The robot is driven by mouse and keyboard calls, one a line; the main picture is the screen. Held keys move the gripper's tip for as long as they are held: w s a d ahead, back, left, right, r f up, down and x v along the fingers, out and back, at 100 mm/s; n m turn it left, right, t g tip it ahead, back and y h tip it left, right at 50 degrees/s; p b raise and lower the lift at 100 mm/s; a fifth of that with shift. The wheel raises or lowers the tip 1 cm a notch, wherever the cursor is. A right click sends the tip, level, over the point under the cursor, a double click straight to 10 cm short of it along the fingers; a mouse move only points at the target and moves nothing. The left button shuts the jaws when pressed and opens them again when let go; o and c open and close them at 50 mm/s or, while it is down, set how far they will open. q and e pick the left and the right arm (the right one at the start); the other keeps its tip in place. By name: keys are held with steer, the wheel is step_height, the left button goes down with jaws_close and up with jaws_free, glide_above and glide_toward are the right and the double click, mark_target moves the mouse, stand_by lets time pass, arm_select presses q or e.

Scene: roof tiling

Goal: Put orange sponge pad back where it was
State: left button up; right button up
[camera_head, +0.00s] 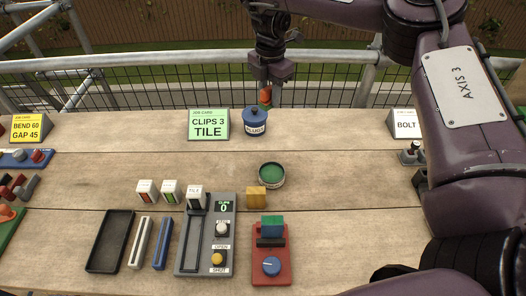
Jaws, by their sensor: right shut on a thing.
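My right gripper (268,82) hangs at the far side of the bench, pointing down behind the blue lidded pot. It is shut on a small orange piece (265,96), which I take to be the orange sponge pad. The piece shows just below the fingers, above the bench's far edge, and its lower part is hidden or too small to make out. A mustard-yellow block (256,198) stands mid-bench, in front of a round tin with a green inside (271,175). My left gripper is not in view.
The blue pot (255,124) stands beside the green CLIPS 3 TILE card (208,125). In front are a grey clip device (221,240), a red unit with a blue knob (271,266) and a black tray (110,241). A BOLT card (404,124) stands right.

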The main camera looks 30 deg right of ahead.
step_height(320, 180, down, 14)
steer(key=b, duration=0.3)
steer(key=shift+s+d, duration=0.1)
steer(key=shift+s, duration=0.05)
step_height(320, 180, down, 2)
step_height(320, 180, down, 4)
steer(key=shift+r+p, duration=0.2)
steer(key=shift+p, duration=0.15)
steer(key=shift+f, duration=0.2)
steer(key=o, duration=1.1)
steer(key=shift+c, duration=0.2)
